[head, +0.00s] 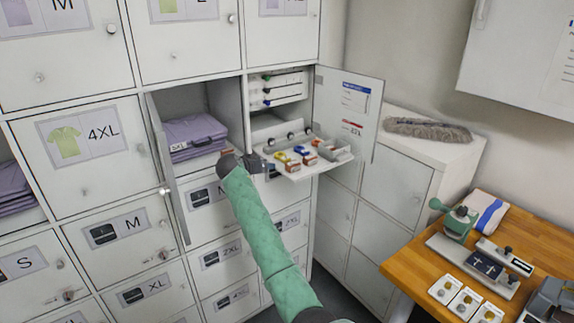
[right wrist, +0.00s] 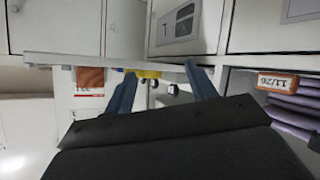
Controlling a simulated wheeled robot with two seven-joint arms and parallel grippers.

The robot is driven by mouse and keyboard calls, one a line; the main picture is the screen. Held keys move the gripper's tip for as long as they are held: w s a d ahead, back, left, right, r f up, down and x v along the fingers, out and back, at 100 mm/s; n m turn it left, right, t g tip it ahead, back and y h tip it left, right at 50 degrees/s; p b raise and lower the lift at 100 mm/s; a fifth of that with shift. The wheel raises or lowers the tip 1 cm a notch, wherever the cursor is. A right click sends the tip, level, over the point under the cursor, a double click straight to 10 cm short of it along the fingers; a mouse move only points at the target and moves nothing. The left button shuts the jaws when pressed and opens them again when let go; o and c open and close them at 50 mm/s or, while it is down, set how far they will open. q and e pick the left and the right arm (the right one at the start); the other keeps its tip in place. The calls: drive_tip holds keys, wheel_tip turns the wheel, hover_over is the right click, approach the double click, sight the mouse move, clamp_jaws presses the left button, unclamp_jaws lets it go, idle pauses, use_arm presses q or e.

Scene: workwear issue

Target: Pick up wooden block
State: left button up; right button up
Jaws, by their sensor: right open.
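A brown, wood-toned block (right wrist: 90,78) shows in the right wrist view against the pull-out tray (right wrist: 60,59), to the left of my right gripper's fingers. My left gripper is out of view.
The open locker door (head: 347,125) stands right of the tray. Folded purple clothes (head: 192,136) lie in the open compartment to the left; an orange-framed label (right wrist: 278,82) is beside them in the wrist view. A wooden table (head: 420,270) with tools stands at right.

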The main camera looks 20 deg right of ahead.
sight(290, 164)
drive_tip(key=shift+s+d+r+m+g+h+p, duration=0.35)
drive_tip(key=shift+s+d+r+m+g+h, duration=0.4)
drive_tip(key=shift+d+m, duration=0.55)
drive_tip(key=shift+s+d+r+m+g+h+p, duration=0.3)
drive_tip(key=shift+s+d+r+m+g+h, duration=0.35)
drive_tip(key=shift+m, duration=1.05)
drive_tip(key=shift+s+d+r+m+g+h+p, duration=0.45)
drive_tip(key=shift+s+d+m+g, duration=0.45)
drive_tip(key=shift+d+m, duration=0.55)
drive_tip(key=shift+w+d+f+p, duration=0.1)
drive_tip(key=shift+d+f+p, duration=0.15)
drive_tip(key=shift+d+p, duration=0.35)
drive_tip(key=p+x, duration=0.2)
drive_tip(key=shift+w+d+f+p, duration=0.1)
drive_tip(key=shift+p, duration=0.25)
drive_tip(key=shift+w+d+f, duration=0.2)
drive_tip(key=shift+d+f, duration=0.2)
drive_tip(key=shift+d, duration=0.05)
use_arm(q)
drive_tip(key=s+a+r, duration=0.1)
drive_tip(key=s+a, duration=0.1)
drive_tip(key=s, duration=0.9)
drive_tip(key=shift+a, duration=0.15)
